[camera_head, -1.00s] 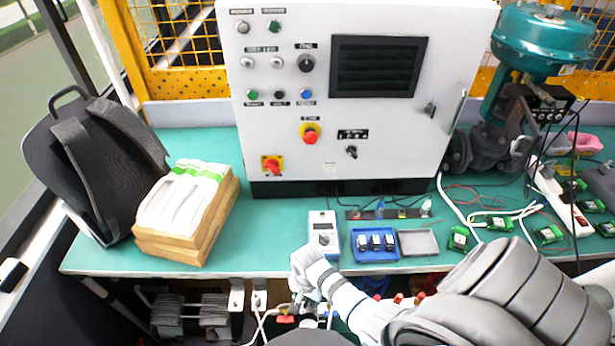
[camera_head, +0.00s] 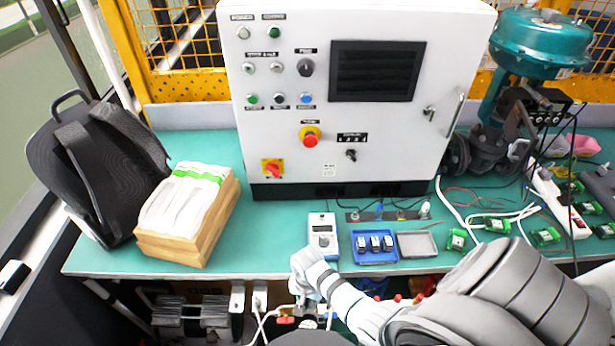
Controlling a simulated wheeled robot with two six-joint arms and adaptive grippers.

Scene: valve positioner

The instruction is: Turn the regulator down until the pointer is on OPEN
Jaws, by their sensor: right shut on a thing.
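My right gripper (camera_head: 301,303) reaches down at the bench's front edge, at the bottom middle. It is shut on what I take to be the regulator, most of which the gripper and wrist hide. A small round pale gauge face (camera_head: 308,322) and a red part (camera_head: 285,320) show just below the fingers. The valve with its teal domed actuator (camera_head: 540,45) stands at the back right. A black positioner box (camera_head: 548,113) is on its side. The pointer and the OPEN mark are too small to make out. My left gripper is not in view.
The grey control cabinet (camera_head: 375,140) fills the back of the green bench (camera_head: 110,262). A blue tray (camera_head: 362,259), a grey tray (camera_head: 412,254) and a white meter (camera_head: 322,242) lie near the front edge. A backpack (camera_head: 95,165) and wooden box (camera_head: 180,250) stand left. Cables lie right.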

